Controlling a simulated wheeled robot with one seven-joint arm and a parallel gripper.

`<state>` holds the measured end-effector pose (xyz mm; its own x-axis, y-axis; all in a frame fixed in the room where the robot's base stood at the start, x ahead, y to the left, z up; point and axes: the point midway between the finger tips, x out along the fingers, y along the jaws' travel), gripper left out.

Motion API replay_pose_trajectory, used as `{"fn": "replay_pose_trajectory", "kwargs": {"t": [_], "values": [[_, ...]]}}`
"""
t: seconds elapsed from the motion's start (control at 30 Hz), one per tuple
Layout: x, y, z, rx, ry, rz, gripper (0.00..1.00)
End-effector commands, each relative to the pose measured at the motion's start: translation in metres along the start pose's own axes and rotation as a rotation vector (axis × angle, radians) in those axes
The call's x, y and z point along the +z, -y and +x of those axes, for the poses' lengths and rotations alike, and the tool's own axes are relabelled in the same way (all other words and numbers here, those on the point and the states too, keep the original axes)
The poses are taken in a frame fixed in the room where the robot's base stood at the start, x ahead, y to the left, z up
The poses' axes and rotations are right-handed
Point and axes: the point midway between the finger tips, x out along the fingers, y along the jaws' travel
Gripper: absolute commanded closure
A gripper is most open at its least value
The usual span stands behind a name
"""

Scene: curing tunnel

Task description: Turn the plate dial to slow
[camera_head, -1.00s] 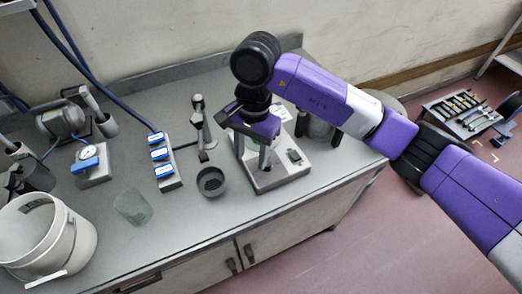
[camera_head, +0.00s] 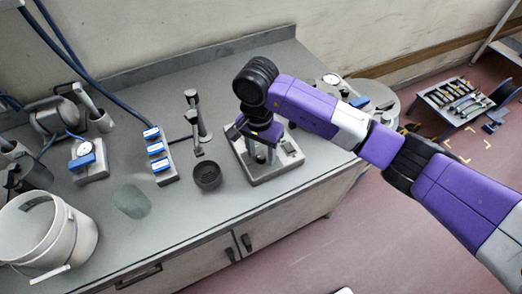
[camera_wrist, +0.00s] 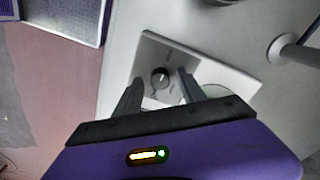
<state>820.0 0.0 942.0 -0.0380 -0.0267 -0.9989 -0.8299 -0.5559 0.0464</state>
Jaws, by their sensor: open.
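The hot-plate-like unit with a pale square base (camera_head: 262,176) stands on the bench near its right end, and it also fills the middle of the wrist view (camera_wrist: 218,72). The plate dial (camera_wrist: 160,76), a round dark knob with a lighter mark, sits on its face in the wrist view. The setting labels are too small to read. My gripper (camera_wrist: 158,88) is open, one finger on each side of the dial in the picture, with nothing held. I cannot tell whether the fingers touch the knob. In the head view my gripper (camera_head: 262,150) is over the unit and hides part of it.
A small dark cup (camera_head: 207,177) and a stand (camera_head: 196,125) are left of the unit. Further left are a blue-switched strip (camera_head: 160,160), a gauge box (camera_head: 86,160) and a white bucket (camera_head: 45,240). The bench front edge is close to the unit.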

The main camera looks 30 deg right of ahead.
Motion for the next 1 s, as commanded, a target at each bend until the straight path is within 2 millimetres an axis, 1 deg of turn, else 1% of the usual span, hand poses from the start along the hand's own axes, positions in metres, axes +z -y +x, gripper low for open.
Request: {"fn": "replay_pose_trajectory", "kwargs": {"t": [0.1,0.13,0.2,0.27,0.3,0.37,0.73,0.87,1.0], "values": [[0.0001,0.0001,0.0001,0.0,0.0,0.0,0.52],[0.0001,0.0001,0.0,0.0,0.0,0.0,0.54],[0.0001,0.0001,-0.0001,0.0,0.0,0.0,0.68],[0.0002,0.0001,-0.0001,0.0,0.001,0.0,0.79],[0.0002,0.0001,-0.0002,0.0,0.001,0.0,0.87],[0.0002,0.0001,-0.0002,0.0,0.001,0.0,0.99],[-0.0003,0.0,0.0006,0.0,0.001,0.033,1.0],[-0.0011,-0.0001,0.0013,0.001,0.002,0.093,1.0],[-0.0015,-0.0003,0.002,0.001,0.006,0.191,1.0]]}}
